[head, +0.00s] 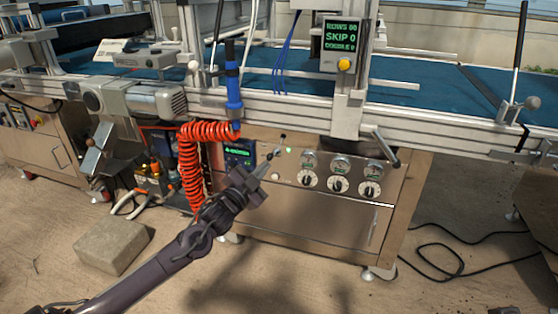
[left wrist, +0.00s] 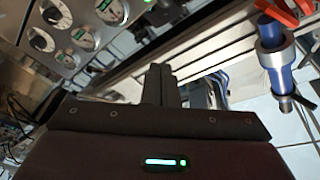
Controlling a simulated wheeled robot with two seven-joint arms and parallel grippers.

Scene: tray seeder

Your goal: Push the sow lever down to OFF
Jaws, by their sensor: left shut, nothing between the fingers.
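The control panel (head: 330,178) is on the front of the steel cabinet. Contact cannot be told. In the left wrist view the shut fingers (left wrist: 160,84) point toward the machine, and the lever cannot be made out. My right gripper is not in view.
Dials (head: 340,184) and gauges (head: 341,164) sit right of the lever. A coiled orange hose (head: 190,165) and a blue tool (head: 233,92) hang at the left. A metal crank handle (head: 385,147) sticks out at the right. A concrete block (head: 111,245) lies on the floor.

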